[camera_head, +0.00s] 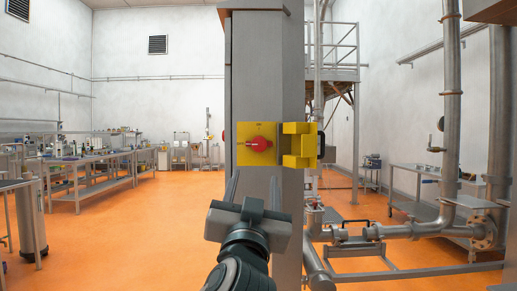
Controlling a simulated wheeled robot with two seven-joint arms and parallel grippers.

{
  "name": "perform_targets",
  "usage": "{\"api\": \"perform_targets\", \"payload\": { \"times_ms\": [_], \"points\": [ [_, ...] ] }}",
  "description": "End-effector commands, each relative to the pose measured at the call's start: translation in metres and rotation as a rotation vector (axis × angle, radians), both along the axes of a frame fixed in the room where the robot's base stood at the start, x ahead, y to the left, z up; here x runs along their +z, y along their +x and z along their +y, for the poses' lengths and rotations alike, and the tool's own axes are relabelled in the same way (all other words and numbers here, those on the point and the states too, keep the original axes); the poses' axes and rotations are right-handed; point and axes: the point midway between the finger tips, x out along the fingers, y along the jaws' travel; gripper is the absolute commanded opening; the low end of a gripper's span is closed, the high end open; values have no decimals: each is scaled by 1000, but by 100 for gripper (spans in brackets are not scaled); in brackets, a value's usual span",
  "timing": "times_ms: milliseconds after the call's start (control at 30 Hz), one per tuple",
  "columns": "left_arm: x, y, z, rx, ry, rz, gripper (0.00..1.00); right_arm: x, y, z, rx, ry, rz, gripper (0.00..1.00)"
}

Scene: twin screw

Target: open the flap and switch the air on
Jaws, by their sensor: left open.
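A yellow switch box (243,155) with a red rotary knob (259,144) is fixed to the front of a grey column. The yellow flap (299,145) stands swung out to the right of the box, so the red knob is uncovered. The knob's grip bar looks roughly horizontal. My left gripper (255,181) is below the box, pointing up, with its two fingers spread and nothing between them. It appears apart from the knob and the flap. My right gripper is not in view.
The grey column (265,70) fills the middle. Steel pipes with flanges (400,231) stand at the right, near the column. Workbenches (85,175) line the left side. The orange floor (150,225) is open at centre left.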

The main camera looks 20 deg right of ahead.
Motion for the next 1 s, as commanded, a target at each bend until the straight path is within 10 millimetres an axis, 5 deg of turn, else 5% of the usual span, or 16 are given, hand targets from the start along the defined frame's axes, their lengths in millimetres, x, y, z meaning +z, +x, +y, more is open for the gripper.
{"api": "perform_targets", "payload": {
  "times_ms": [1000],
  "points": [
    [59,131,-49,2,2,-2,51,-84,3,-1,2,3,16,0]
  ]
}}
